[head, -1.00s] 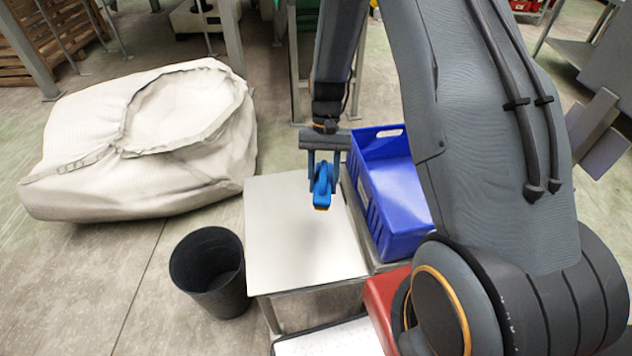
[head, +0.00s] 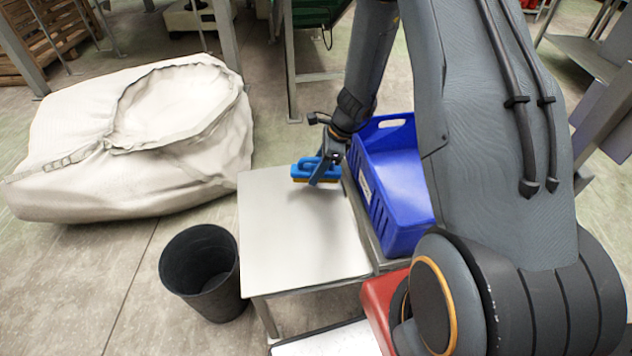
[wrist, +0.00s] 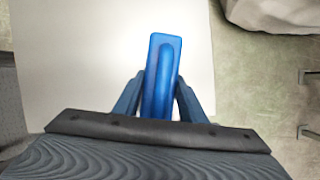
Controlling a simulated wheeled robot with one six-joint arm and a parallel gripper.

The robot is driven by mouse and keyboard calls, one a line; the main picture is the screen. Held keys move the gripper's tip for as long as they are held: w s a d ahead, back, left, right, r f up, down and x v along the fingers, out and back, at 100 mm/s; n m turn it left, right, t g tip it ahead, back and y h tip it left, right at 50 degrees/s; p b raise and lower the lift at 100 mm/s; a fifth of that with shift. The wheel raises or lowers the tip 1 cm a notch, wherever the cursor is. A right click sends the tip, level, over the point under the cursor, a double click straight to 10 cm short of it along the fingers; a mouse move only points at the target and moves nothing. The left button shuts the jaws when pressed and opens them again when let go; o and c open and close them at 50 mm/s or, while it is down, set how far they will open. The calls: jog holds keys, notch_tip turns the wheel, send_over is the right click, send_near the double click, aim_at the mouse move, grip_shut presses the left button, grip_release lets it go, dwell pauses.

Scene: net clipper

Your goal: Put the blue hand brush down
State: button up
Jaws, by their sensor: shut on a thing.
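The blue hand brush (head: 303,170) has a blue body with a yellowish bristle edge below. It is at the far end of the pale square table (head: 290,235); I cannot tell whether the bristles touch the top. My gripper (head: 322,172) is shut on the brush handle, reaching in from the right and tilted. In the wrist view the brush (wrist: 163,70) points away between the two fingers of my gripper (wrist: 163,95), over the pale tabletop (wrist: 80,75).
A blue crate (head: 395,190) stands right of the table, close to my gripper. A black bin (head: 200,275) stands on the floor at the left. A big pale sack (head: 130,140) lies farther left. The near part of the tabletop is bare.

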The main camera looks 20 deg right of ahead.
jog(key=shift+f, duration=2.15)
jog(key=shift+f, duration=0.1)
jog(key=o, duration=1.3)
jog(key=shift+c, duration=0.2)
jog(key=v, duration=1.2)
jog(key=shift+p, duration=0.3)
jog(key=s+d+r+n+h, duration=0.1)
jog(key=s+r+n+h, duration=0.1)
jog(key=s+r+n, duration=0.7)
jog(key=s+d+r+n+g+h, duration=0.1)
jog(key=s+d+r+n+h, duration=0.1)
jog(key=s+r+n, duration=0.7)
jog(key=s, duration=0.6)
jog(key=shift+d+r+n, duration=0.15)
jog(key=shift+r+n, duration=0.25)
